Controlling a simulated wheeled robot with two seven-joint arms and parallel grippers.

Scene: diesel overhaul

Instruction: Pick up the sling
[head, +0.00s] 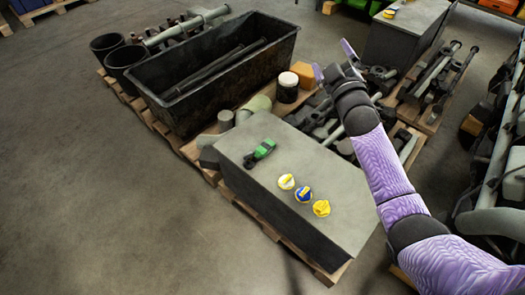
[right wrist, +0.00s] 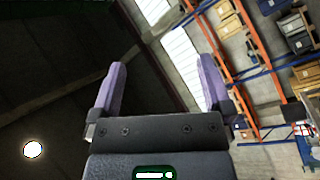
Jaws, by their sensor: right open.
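No item shows clearly as a sling. On top of the grey block (head: 325,175) lies a small green and black item (head: 259,152), too small to tell what it is. Toward the block's near right lie three small round items: a white and yellow one (head: 286,181), a blue and yellow one (head: 304,194) and a yellow one (head: 321,208). My right gripper (head: 333,60) is raised beyond the block, open and empty. In the right wrist view its purple fingers (right wrist: 160,88) stand wide apart, pointing up toward the roof and racks. My left gripper is out of view.
A long black trough (head: 225,85) stands on a wooden pallet at the back left. Metal parts (head: 320,115) crowd the pallet behind the block. More parts lie on a pallet (head: 432,85) at right. The floor (head: 90,200) at left is clear.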

